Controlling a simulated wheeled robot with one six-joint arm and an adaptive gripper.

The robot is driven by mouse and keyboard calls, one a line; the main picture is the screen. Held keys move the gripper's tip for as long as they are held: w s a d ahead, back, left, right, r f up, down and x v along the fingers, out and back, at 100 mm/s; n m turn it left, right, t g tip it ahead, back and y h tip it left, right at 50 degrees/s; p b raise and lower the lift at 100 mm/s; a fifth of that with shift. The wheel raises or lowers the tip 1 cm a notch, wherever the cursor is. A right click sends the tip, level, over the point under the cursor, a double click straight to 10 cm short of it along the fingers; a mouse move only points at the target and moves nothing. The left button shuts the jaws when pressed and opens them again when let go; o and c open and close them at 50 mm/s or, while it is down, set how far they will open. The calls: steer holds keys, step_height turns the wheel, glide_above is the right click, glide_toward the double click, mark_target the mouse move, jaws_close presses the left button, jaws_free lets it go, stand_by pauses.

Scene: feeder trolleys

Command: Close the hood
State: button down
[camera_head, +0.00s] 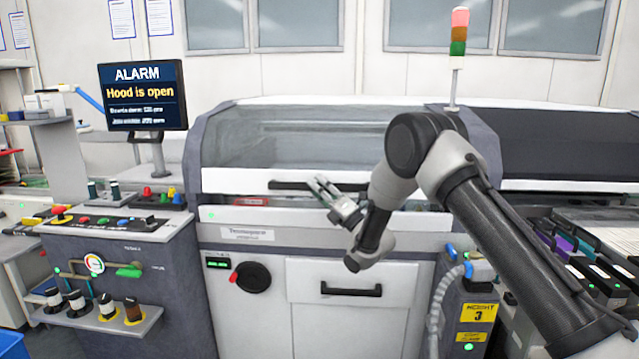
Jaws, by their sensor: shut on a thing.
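The hood (285,140) is a wide light-framed cover with a clear window on the white and grey machine in the middle. A gap shows between its lower edge and the machine's front panel (222,213). A dark bar handle (288,186) runs along the hood's lower front edge. My gripper (320,187) is at this handle, its fingers shut on the bar. My arm comes in from the right and hides the hood's right part. The monitor (142,95) at the left reads "ALARM, Hood is open".
A control console (120,255) with buttons and a gauge stands at the left front. A signal tower (458,50) rises behind the hood. A grey feeder unit (472,305) with a yellow label stands at the lower right. A drawer handle (351,290) is below the hood.

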steer(key=shift+r, duration=0.15)
steer(key=c, duration=1.4)
jaws_free()
steer(key=shift+a, duration=0.15)
steer(key=shift+c, duration=0.2)
steer(key=v, duration=1.2)
steer(key=shift+o, duration=0.4)
